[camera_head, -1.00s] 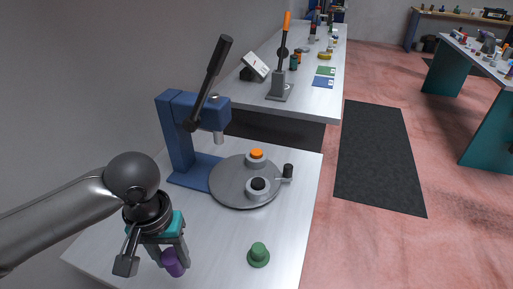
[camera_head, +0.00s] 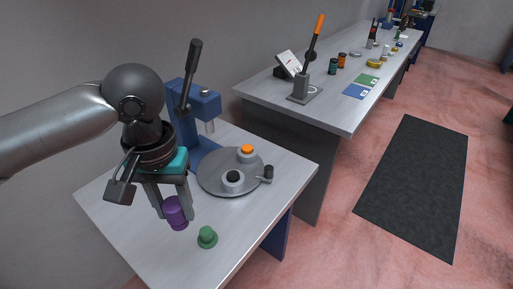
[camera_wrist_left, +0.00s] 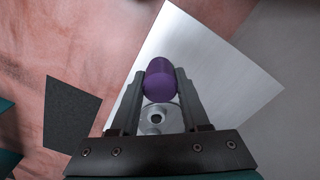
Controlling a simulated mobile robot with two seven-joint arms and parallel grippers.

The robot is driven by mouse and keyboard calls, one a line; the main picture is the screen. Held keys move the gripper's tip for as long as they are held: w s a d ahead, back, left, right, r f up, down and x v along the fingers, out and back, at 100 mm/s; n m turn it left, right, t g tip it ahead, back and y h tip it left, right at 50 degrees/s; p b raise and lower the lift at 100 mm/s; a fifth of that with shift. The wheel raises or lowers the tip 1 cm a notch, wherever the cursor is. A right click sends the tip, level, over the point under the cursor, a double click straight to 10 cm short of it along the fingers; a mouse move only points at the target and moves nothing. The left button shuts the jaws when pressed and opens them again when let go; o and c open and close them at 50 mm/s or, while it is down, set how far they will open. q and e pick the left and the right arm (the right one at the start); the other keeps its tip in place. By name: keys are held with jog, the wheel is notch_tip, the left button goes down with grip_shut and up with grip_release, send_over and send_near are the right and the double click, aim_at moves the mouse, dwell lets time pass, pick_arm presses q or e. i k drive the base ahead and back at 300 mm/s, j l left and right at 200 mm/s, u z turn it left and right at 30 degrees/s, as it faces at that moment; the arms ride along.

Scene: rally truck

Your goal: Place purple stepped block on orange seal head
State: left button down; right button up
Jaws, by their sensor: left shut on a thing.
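The purple stepped block (camera_head: 175,212) is held between the fingers of my left gripper (camera_head: 174,208), which is shut on it above the near part of the table. The block also shows between the fingertips in the left wrist view (camera_wrist_left: 160,80). The orange seal head (camera_head: 247,149) sits on a grey holder at the back of the round grey turntable (camera_head: 214,180), to the right of and beyond my gripper. A black head (camera_head: 233,175) sits on a second holder at the turntable's front. My right gripper is in no view.
A blue lever press (camera_head: 205,103) stands behind the turntable, partly hidden by my left arm. A green stepped block (camera_head: 207,237) stands on the table's near part. A turntable handle with a black knob (camera_head: 268,172) sticks out right.

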aim_at(247, 146)
jog(key=i+l+u, duration=0.15)
jog(key=l, duration=0.25)
jog(key=i+l+u, duration=0.15)
jog(key=l, duration=0.25)
jog(key=i+l+u, duration=0.2)
jog(key=l, duration=0.25)
jog(key=l+u, duration=0.15)
jog(key=l, duration=0.3)
jog(key=i+l+u, duration=0.35)
jog(key=i, duration=0.2)
jog(key=i+l+u, duration=0.3)
jog(key=i, duration=0.25)
jog(key=l, duration=0.1)
